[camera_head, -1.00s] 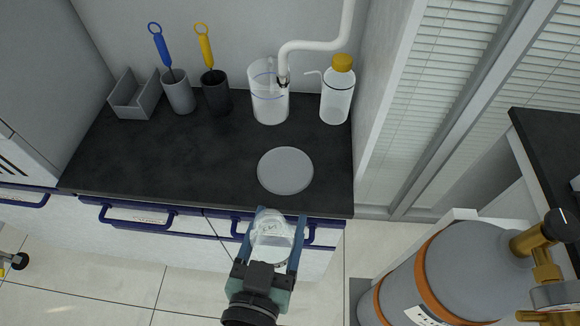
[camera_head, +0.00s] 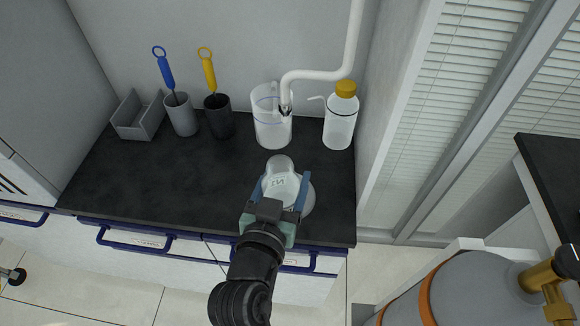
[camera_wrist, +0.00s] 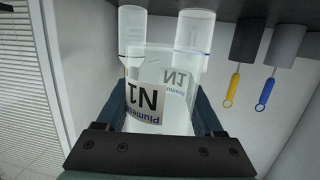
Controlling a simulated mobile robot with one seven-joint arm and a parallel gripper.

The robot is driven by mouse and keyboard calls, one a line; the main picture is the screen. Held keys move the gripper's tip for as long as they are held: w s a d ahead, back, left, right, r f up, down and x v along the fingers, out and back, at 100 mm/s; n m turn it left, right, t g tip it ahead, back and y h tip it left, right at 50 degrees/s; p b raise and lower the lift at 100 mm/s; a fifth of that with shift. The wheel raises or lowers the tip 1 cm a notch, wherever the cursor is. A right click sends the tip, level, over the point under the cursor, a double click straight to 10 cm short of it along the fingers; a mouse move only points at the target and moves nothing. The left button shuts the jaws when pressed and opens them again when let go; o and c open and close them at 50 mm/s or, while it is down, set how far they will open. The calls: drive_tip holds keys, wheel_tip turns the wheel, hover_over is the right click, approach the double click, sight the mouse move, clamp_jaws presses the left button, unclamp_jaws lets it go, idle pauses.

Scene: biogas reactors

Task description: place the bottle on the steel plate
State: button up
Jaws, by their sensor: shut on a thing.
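The bottle (camera_head: 281,178) is clear and whitish with an N1 label. My gripper (camera_head: 280,192) is shut on it, one blue finger on each side. The steel plate (camera_head: 310,199) is a round grey disc on the dark counter. The bottle and gripper cover most of it in the head view, and its right edge shows. The bottle is over the plate in that view; I cannot tell whether they touch. In the upside-down wrist view the bottle (camera_wrist: 150,100) sits between the fingers with its label showing. I cannot make out the plate there.
Behind the bottle stand a clear beaker (camera_head: 270,130) and a wash bottle (camera_head: 340,125) with a yellow cap. A white pipe (camera_head: 320,74) hangs above the beaker. Two brush holders (camera_head: 181,117) (camera_head: 219,119) and a grey bin (camera_head: 137,118) stand at back left. The counter's left front (camera_head: 150,185) is clear.

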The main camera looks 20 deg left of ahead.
drive_tip(key=x, duration=0.7)
drive_tip(key=shift+s+a+f, duration=0.15)
drive_tip(key=shift+a+f, duration=0.2)
drive_tip(key=shift+a, duration=0.05)
wheel_tip(320, 180, down, 4)
drive_tip(key=shift+r+b, duration=0.1)
drive_tip(key=shift+b, duration=0.35)
drive_tip(key=shift+f, duration=0.5)
drive_tip(key=shift+f, duration=0.15)
drive_tip(key=o, duration=1.5)
